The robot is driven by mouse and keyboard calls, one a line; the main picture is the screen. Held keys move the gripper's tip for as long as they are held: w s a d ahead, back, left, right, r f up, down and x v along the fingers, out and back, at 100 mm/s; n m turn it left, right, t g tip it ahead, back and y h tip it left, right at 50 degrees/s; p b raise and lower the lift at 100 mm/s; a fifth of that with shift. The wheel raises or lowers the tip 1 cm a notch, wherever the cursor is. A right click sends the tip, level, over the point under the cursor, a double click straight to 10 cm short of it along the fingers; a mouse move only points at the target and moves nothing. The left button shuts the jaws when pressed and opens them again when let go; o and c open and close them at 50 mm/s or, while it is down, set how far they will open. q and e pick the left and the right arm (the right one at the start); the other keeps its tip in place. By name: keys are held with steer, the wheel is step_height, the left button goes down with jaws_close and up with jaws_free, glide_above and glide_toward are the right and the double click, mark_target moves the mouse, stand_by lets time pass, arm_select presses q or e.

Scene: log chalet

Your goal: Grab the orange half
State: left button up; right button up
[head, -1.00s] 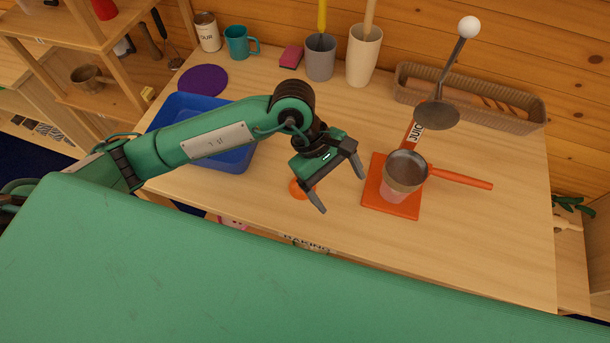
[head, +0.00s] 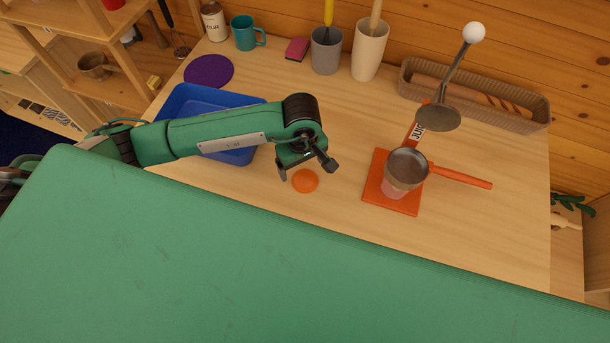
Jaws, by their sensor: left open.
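The orange half (head: 305,181) lies on the wooden table, a small round orange dome left of the juicer. My left gripper (head: 307,170) is just above and behind it in the picture, fingers spread and pointing down toward it. The fingers do not hold the orange half; whether one touches it I cannot tell. My right gripper is not in the head view.
The juicer (head: 417,200) stands on an orange base with its cup, its side handle and a raised lever. A blue tray (head: 185,97) lies beneath my left arm. Cups (head: 369,52) and a wicker basket (head: 520,110) line the back. Table is clear in front of the cups.

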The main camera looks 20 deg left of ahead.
mark_target(305, 176)
arm_select(q)
steer(key=shift+d+f, duration=0.1)
steer(key=shift+f, duration=0.15)
steer(key=f+p, duration=0.3)
steer(key=f, duration=0.1)
steer(key=shift+s+d, duration=0.25)
steer(key=shift+d, duration=0.1)
steer(key=shift+w+f, duration=0.1)
steer(key=shift+f, duration=0.3)
steer(key=c, duration=1)
